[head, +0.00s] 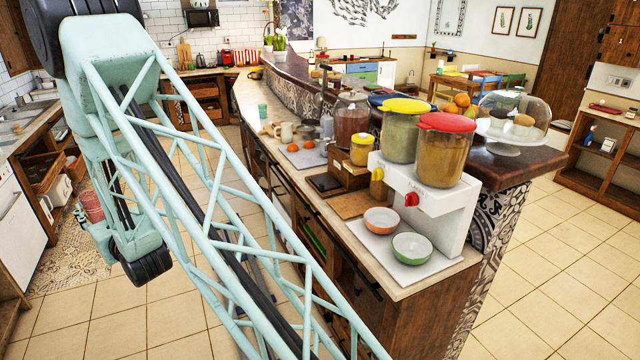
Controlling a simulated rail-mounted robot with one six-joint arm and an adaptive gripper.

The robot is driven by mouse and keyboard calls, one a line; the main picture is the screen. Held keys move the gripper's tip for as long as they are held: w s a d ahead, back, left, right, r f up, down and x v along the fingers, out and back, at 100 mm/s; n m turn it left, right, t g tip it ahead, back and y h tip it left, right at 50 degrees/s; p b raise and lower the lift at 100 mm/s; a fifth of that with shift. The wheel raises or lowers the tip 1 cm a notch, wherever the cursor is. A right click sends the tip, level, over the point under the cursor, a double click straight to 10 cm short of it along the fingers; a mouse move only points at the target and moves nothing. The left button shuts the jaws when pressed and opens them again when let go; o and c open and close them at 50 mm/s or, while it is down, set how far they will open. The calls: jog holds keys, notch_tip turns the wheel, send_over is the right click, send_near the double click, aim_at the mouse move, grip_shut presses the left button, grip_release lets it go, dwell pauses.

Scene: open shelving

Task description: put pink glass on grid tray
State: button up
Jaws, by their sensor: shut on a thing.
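A pink glass (91,206) shows at the left of the head view, beside the lower end of my mint-green arm. My gripper (82,217) is at this glass and shut on it; the fingers are small and partly hidden by the arm. The glass is held out over the floor on the sink side, well apart from the island counter. A flat grey tray (306,160) with red tomatoes lies on the island counter. A pale flat tray (408,272) under the drink dispenser carries two bowls. I cannot tell a grid pattern on either.
The island counter (384,284) also holds a drink dispenser (432,205), an orange bowl (381,220), a green bowl (412,247), jars and a mug (284,132). A glass cake dome (515,112) stands on the raised bar. Tiled floor (165,318) between the counters is open.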

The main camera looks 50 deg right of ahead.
jog(key=w+d+f+m+g+h+b, duration=0.1)
jog(key=w+d+m+g+h, duration=0.2)
jog(key=d, duration=1.1)
jog(key=w+d+f+m+g+h+b, duration=0.1)
jog(key=w+d+m+h, duration=0.35)
jog(key=d, duration=0.85)
jog(key=w+d+m+g+h+b, duration=0.15)
jog(key=d+h, duration=0.45)
jog(key=d, duration=0.8)
jog(key=s+d+f+m+g+h+b, duration=0.1)
jog(key=s+d+f+m+g, duration=0.2)
jog(key=d, duration=0.9)
jog(key=s+d+f+m+g+h+b, duration=0.1)
jog(key=s+d+f+m+g, duration=0.2)
jog(key=s+d+g, duration=0.3)
jog(key=s+d+f+m+g+h+b, duration=0.1)
jog(key=s+d+f+m+g+h, duration=0.1)
jog(key=d, duration=1.5)
jog(key=s+f+m+g, duration=0.1)
jog(key=s+f+g, duration=0.1)
jog(key=s, duration=0.1)
jog(key=shift+d+f+g, duration=0.35)
jog(key=shift+s, duration=0.15)
